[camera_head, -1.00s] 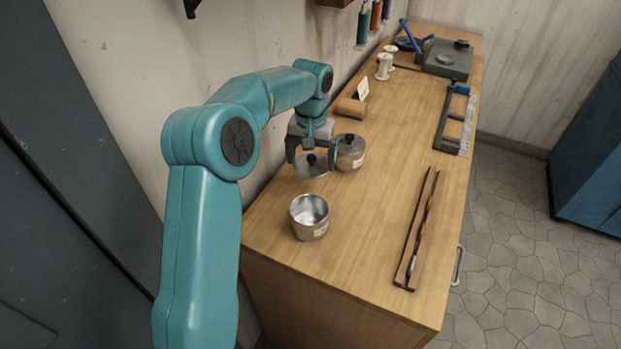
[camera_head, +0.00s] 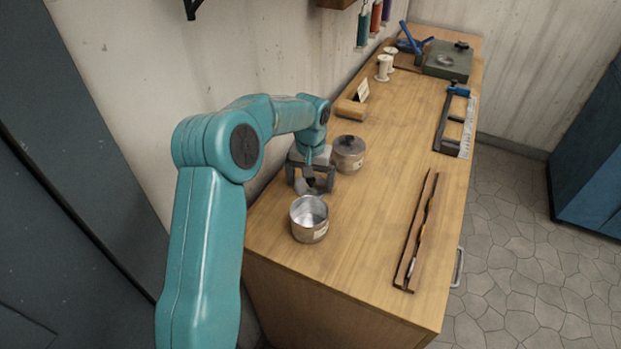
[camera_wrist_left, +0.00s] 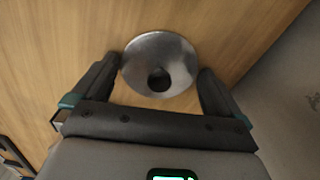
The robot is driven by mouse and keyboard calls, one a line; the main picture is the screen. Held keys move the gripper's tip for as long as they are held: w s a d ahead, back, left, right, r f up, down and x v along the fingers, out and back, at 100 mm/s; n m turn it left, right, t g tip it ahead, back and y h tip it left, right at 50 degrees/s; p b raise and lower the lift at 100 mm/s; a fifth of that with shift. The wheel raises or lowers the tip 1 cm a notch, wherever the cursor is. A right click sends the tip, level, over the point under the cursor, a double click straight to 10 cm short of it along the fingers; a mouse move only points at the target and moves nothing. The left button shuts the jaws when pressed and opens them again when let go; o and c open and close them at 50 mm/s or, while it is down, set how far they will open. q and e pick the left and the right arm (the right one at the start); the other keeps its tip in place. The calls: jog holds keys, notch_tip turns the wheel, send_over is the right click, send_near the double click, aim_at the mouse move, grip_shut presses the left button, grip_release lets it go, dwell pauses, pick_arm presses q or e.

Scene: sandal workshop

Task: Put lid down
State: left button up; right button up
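A round grey metal lid (camera_wrist_left: 175,55) with a dark knob shows in the left wrist view between the two fingers. My left gripper (camera_head: 312,184) is shut on the lid, with one finger at each side of its rim. In the head view the fingers hide much of the lid, and only its dark knob and a little metal show. It is low over the bench, just behind an open empty metal pot (camera_head: 309,233). I cannot tell whether the lid touches the wood. My right gripper is not in view.
A second metal pot with its lid on (camera_head: 347,160) stands just right of the gripper. A wooden holder with tools (camera_head: 408,262) lies near the bench's right edge. White spools (camera_head: 383,68) and a wooden block (camera_head: 350,110) are farther back. The bench (camera_head: 365,220) is clear in the middle.

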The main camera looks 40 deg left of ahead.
aim_at(310, 181)
pick_arm(q)
notch_tip(310, 181, up, 13)
jog(key=shift+f, duration=0.2)
dwell(0.4)
jog(key=shift+s+d+f, duration=0.1)
jog(key=shift+s, duration=0.05)
dwell(0.3)
